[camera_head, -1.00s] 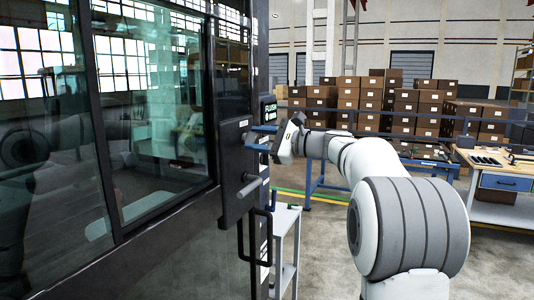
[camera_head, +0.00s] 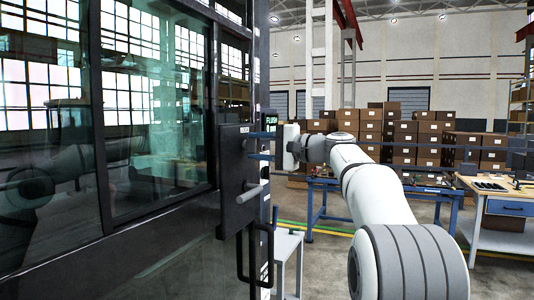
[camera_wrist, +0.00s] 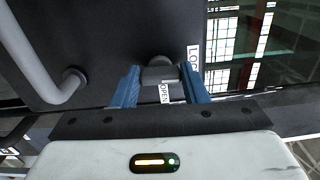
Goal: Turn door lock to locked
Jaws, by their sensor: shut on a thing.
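The door lock knob (camera_wrist: 158,73) is a dark grey piece on the black door plate (camera_head: 232,175). In the wrist view, it sits between the two blue fingers of my gripper (camera_wrist: 159,87). The fingers are shut on its sides. A white label reading OPEN (camera_wrist: 165,93) is beside the knob, and a label starting with LOC (camera_wrist: 193,58) is partly hidden near the right finger. In the head view, my gripper (camera_head: 262,146) reaches the upper part of the plate from the right. The knob's exact turn angle is hard to tell.
A grey lever handle (camera_head: 250,192) sticks out below the lock, and a black pull bar (camera_head: 268,250) is lower. The glass door (camera_head: 150,110) fills the left. A small grey stand (camera_head: 288,240) is below; a workbench (camera_head: 505,205) and stacked boxes (camera_head: 400,130) are behind.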

